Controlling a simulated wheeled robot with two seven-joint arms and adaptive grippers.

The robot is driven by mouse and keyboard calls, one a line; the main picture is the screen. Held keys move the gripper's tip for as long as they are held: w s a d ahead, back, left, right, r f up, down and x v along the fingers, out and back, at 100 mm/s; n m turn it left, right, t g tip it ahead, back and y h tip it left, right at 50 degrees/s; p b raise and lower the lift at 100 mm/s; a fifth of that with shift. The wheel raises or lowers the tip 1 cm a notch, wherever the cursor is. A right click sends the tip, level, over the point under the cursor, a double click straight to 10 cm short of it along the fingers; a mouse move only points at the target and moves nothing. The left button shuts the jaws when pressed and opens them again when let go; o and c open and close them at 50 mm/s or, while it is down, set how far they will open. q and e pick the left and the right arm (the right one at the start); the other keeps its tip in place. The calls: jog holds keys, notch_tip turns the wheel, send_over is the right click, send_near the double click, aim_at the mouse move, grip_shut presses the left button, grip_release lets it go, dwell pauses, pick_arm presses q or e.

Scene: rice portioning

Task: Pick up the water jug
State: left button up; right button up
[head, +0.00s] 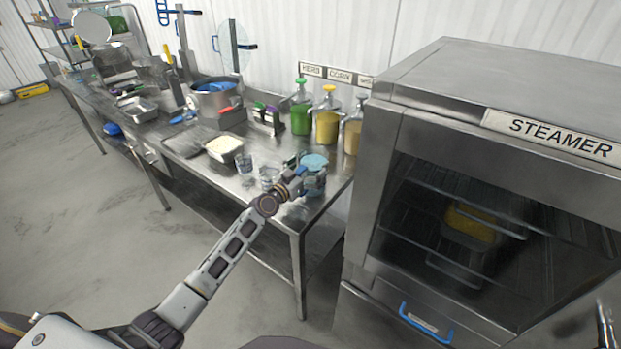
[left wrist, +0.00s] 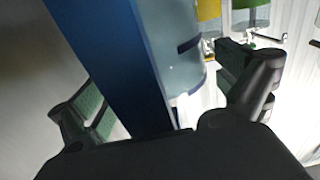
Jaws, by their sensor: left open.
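The water jug (head: 314,182) stands near the right end of the steel table, with a pale blue lid and a clear body. My left gripper (head: 296,177) is at the jug's near left side and partly covers it. In the left wrist view, a broad dark blue bar, apparently the jug's handle (left wrist: 115,60), lies between the spread fingers of my left gripper (left wrist: 165,105). The clear jug body shows behind it. The fingers are open, and I cannot tell whether either touches the handle. My right gripper is not in view.
Clear cups (head: 268,175) stand close left of the jug, beside a tray of rice (head: 224,146). Pump bottles, including a green one (head: 301,118), stand behind. The large steamer (head: 440,85) rises close on the right. The table's front edge is near.

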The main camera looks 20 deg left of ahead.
pick_arm(q)
jog(key=c, duration=1.7)
jog(key=shift+r, duration=0.2)
jog(key=shift+c, duration=0.8)
jog(key=shift+w, duration=0.1)
